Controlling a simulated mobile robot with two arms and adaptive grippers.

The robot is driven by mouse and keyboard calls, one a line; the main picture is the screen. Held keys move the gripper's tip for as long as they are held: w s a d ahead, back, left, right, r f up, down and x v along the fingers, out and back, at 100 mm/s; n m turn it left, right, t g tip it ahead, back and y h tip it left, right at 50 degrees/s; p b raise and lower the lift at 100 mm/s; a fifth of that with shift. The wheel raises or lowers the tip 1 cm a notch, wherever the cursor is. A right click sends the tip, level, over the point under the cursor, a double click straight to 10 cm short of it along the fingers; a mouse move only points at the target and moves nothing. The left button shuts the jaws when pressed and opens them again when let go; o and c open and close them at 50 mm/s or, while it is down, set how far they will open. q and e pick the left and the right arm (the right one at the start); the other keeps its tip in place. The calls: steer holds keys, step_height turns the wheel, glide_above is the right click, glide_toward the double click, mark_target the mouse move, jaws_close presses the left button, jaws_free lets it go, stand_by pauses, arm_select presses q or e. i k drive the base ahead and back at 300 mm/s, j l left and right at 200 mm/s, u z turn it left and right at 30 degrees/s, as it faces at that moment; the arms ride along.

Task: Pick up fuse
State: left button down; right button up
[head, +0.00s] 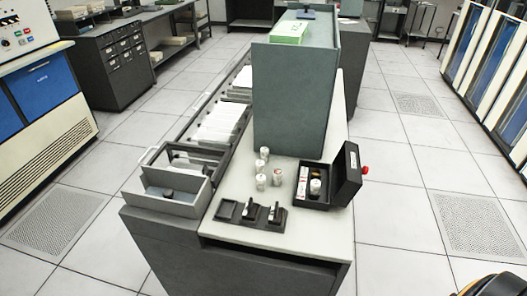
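Several small white cylinders that look like fuses (261,181) stand upright on the light grey top of the cabinet (235,185), left of an open black case (344,178). Another white cylinder (315,187) stands in the case beside a white and red carton (303,183). Which of them is the task's fuse I cannot tell. Neither of my grippers shows in the head view.
A black holder (228,211) with small black and white parts lies near the front edge. A tall grey-green housing (295,98) rises behind the case. Trays of cards (220,124) line the left side. Open tiled floor (400,200) lies to the right.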

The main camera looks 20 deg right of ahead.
mark_target(265, 150)
steer(key=k+l+u, duration=1)
steer(key=i+l, duration=0.05)
steer(key=i, duration=0.05)
